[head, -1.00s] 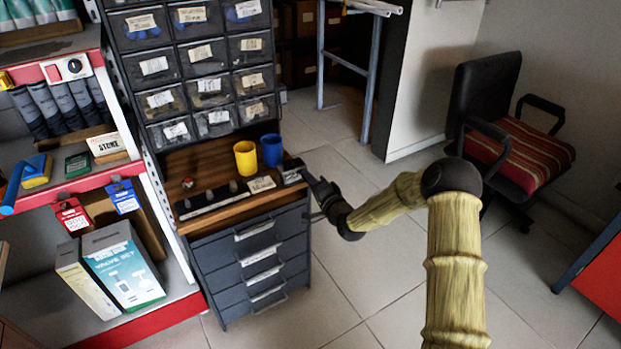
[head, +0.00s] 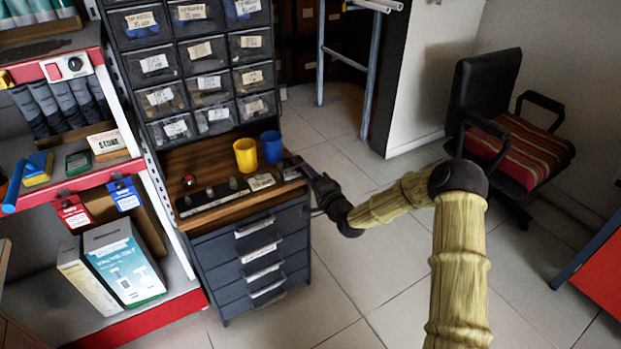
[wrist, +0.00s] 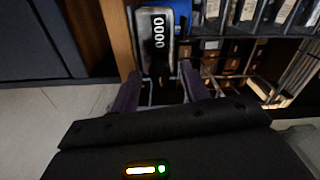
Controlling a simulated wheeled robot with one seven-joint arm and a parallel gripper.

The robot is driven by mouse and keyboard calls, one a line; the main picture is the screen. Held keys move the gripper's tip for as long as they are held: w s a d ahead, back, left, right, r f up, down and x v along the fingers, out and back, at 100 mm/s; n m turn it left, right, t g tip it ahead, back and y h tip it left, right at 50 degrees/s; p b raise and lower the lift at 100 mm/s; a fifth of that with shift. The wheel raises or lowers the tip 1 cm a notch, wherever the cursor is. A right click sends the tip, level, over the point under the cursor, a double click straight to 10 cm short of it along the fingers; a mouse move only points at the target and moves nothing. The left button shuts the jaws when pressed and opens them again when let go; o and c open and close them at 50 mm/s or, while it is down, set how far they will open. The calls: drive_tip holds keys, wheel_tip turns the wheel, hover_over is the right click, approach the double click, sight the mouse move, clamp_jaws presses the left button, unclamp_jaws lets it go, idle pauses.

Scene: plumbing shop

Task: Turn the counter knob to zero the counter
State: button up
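The counter (wrist: 157,30) is a small dark box with a pale rim at the top of the wrist view, its display reading 0000. In the head view the counter (head: 291,172) sits at the right end of the wooden top of a drawer cabinet. My gripper (wrist: 160,76) has its two purple fingers apart, one on each side of the space just in front of the counter. Something small and dark lies between the fingertips; I cannot make out the knob clearly or any contact. In the head view my gripper (head: 306,172) is at the counter's right side.
A yellow cup (head: 245,156) and a blue cup (head: 271,148) stand behind the counter. A small label card (head: 261,182) and a dark strip with knobs (head: 212,197) lie left of it. Small-parts drawers (head: 200,85) rise behind. The floor on the right is open up to a chair (head: 510,140).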

drive_tip(key=shift+s, duration=0.1)
drive_tip(key=p+v, duration=0.2)
drive_tip(key=v, duration=1.5)
drive_tip(key=shift+s+d, duration=0.1)
drive_tip(key=shift+d, duration=0.05)
